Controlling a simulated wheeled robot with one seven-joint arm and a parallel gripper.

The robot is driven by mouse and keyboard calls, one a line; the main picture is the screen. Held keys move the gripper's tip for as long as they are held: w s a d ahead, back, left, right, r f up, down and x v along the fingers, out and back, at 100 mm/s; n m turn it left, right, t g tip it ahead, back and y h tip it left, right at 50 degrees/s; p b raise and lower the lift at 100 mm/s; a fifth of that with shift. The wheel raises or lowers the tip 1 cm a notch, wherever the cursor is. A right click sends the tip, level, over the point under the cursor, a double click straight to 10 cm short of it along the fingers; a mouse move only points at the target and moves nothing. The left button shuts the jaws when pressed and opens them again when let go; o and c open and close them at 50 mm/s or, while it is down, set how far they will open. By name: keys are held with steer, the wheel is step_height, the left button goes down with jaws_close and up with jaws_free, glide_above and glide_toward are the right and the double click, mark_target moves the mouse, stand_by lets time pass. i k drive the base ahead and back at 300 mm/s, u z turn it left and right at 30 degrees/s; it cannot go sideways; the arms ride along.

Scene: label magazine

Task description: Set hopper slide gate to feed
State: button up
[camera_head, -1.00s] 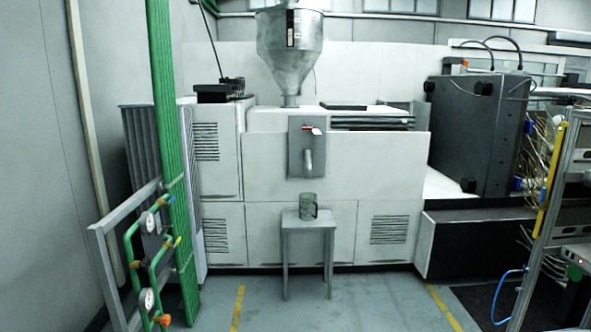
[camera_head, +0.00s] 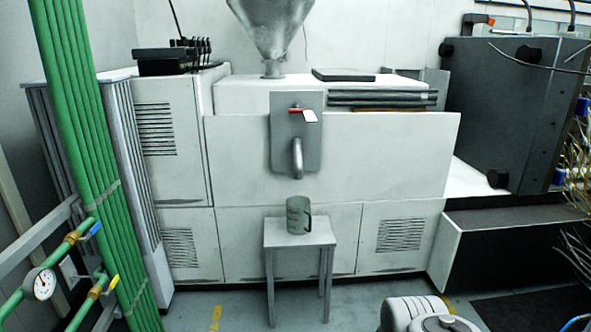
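The metal hopper (camera_head: 270,28) stands on top of the white machine, its cone narrowing to a short neck; its top is cut off by the frame. Below it, a grey plate (camera_head: 309,150) on the machine's front carries a small red handle (camera_head: 293,109) with a white tag (camera_head: 310,116). The handle lies roughly level. A bent metal spout (camera_head: 297,158) comes out lower on the plate. I cannot tell from here which setting the gate is in. A white and grey part at the bottom edge seems to be my own arm; my gripper is not in view.
A grey stand (camera_head: 299,232) below the spout holds a grey mug (camera_head: 298,215). A dark block (camera_head: 515,110) and a low black ledge (camera_head: 520,219) are at the right. Floor in front is clear.

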mark_target(298, 110)
steer(key=u, duration=0.6)
steer(key=i, duration=2.15)
steer(key=u, duration=0.9)
